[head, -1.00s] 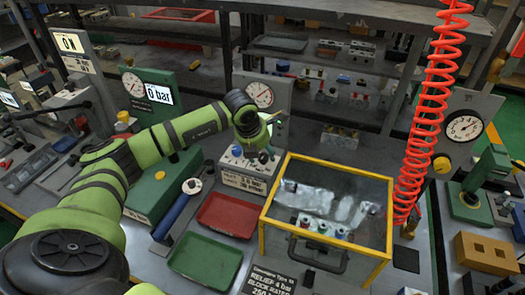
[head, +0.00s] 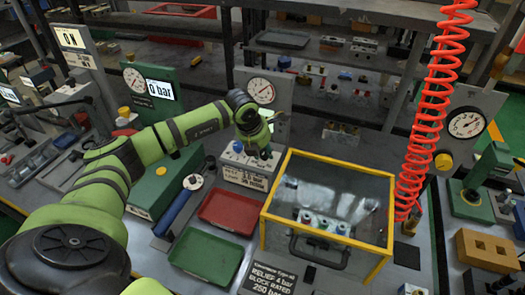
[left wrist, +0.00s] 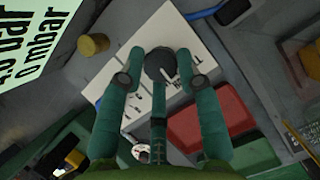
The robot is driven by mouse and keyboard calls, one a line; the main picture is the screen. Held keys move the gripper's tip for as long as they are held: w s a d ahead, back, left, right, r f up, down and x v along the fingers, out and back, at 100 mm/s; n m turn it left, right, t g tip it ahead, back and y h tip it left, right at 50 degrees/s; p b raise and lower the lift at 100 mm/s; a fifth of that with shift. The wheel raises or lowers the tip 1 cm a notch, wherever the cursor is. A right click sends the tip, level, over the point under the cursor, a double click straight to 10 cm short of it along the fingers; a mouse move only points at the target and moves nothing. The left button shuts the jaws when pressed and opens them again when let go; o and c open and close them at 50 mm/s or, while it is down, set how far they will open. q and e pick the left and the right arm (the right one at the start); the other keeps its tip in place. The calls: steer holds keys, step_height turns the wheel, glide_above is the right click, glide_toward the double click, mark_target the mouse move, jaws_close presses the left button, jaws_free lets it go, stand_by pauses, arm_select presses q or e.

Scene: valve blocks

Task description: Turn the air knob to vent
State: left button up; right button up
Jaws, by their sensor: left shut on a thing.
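My right gripper is not in view.
A yellow-framed clear case (head: 330,158) stands right of the box. A red tray (head: 229,212) and a green tray (head: 205,258) lie in front. A green-backed display (head: 160,90) reads 0 bar. A red coiled hose (head: 428,120) hangs at right.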

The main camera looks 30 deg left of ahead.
arm_select(q)
steer(key=m+b, duration=0.1)
steer(key=m+h+b, duration=0.1)
steer(key=m+b, duration=0.1)
steer(key=shift+w+a+m, duration=0.1)
steer(key=shift+w+m, duration=0.15)
steer(key=shift+m, duration=0.05)
steer(key=shift+r+m+h+b, duration=0.1)
steer(key=shift+m+h+b, duration=0.5)
steer(key=shift+m+b, duration=0.45)
steer(key=shift+w+r+m+g+h+b, duration=0.1)
steer(key=shift+m+g+h+b, duration=0.3)
steer(key=shift+m, duration=0.95)
steer(key=o, duration=1.1)
steer(key=shift+s+a+r, duration=0.2)
steer(key=shift+a+r, duration=0.05)
steer(key=shift+r, duration=0.1)
steer(key=v, duration=1.1)
steer(key=shift+w+d+r, duration=0.2)
